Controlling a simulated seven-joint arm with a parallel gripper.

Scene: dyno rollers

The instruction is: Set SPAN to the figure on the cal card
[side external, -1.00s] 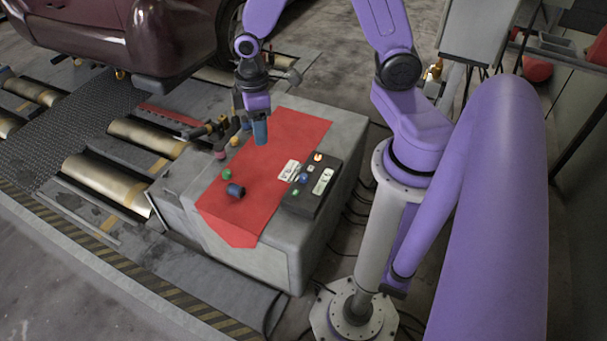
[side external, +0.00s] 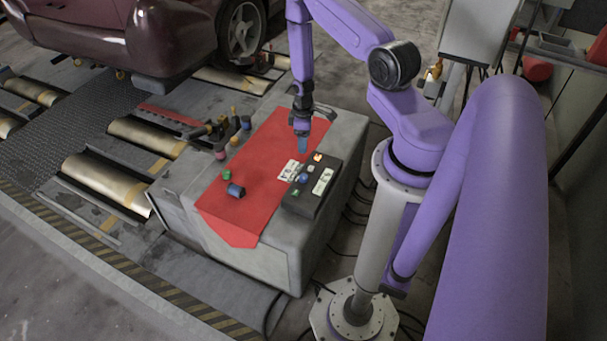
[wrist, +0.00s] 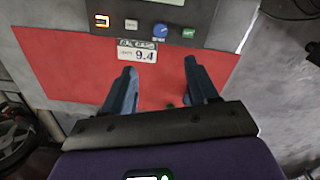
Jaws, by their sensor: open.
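The white cal card (side external: 288,170) lies on the cloth beside the box and reads 9.4 in the wrist view (wrist: 144,56). The display's figure is cut off there. My gripper (side external: 303,150) is open and empty above the cloth, near the card and box; its two blue fingers (wrist: 160,72) are well apart.
A dark blue cylinder (side external: 236,190) and a green item (side external: 227,174) lie on the red cloth (side external: 232,226). Bottles and tools stand at the cabinet's left edge.

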